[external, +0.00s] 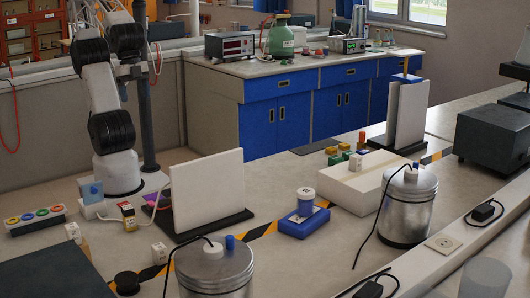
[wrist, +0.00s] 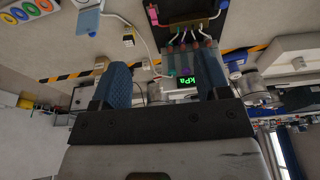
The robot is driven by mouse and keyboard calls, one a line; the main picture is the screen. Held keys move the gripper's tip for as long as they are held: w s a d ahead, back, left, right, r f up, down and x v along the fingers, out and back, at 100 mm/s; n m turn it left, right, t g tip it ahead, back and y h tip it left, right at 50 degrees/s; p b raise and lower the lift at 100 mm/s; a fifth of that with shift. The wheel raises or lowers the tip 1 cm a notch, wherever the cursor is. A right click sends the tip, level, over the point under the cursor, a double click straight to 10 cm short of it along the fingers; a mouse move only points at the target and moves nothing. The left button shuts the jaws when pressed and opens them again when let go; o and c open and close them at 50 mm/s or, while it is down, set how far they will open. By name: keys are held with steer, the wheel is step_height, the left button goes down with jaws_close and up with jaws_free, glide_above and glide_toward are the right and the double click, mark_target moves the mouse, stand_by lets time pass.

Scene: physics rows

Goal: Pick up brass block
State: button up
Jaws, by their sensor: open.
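In the external view a group of small coloured blocks (external: 344,148) stands behind the white box on the right bench. A yellowish one (external: 331,151) there may be the brass block, but it is too small to tell. In the wrist view my gripper (wrist: 164,80) is open, its two blue fingers apart. No block is clearly between them; a dark device with a green "kPa" display (wrist: 187,80) shows beyond the gap. My gripper is out of frame in the external view, where my arm rises at the left.
A white upright panel (external: 207,190) stands on the bench near my base. Another pale panel (external: 409,112) stands behind the blocks.

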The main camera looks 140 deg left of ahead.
mark_target(362, 140)
steer(key=shift+c, duration=1.3)
steer(key=w+a+f+m+g+y, duration=0.1)
steer(key=w+a+m+y, duration=0.15)
steer(key=w+a, duration=0.8)
steer(key=w+a+f+m+g+y, duration=0.15)
steer(key=w+a+y, duration=0.25)
steer(key=a, duration=1.3)
steer(key=w+a+f+m+g+y, duration=0.1)
steer(key=w+a+m+y, duration=0.2)
steer(key=w+a, duration=0.75)
steer(key=s+a+f+m+y, duration=0.1)
steer(key=s+a+f+m, duration=0.1)
steer(key=a+f, duration=0.5)
steer(key=s+a+f+m+y, duration=0.1)
steer(key=a+f+m, duration=0.4)
steer(key=a, duration=1.5)
steer(key=s+a+f+m+t+y, duration=0.1)
steer(key=s+a+f+m+y, duration=0.1)
steer(key=a+f, duration=0.7)
steer(key=shift+s+a+m, duration=0.2)
steer(key=shift+a+m, duration=0.25)
steer(key=shift+a, duration=0.7)
steer(key=shift+s+a+m, duration=0.15)
steer(key=shift+a+m, duration=0.3)
steer(key=shift+a, duration=0.65)
steer(key=shift+s+a+f, duration=0.1)
steer(key=shift+a+f, duration=0.1)
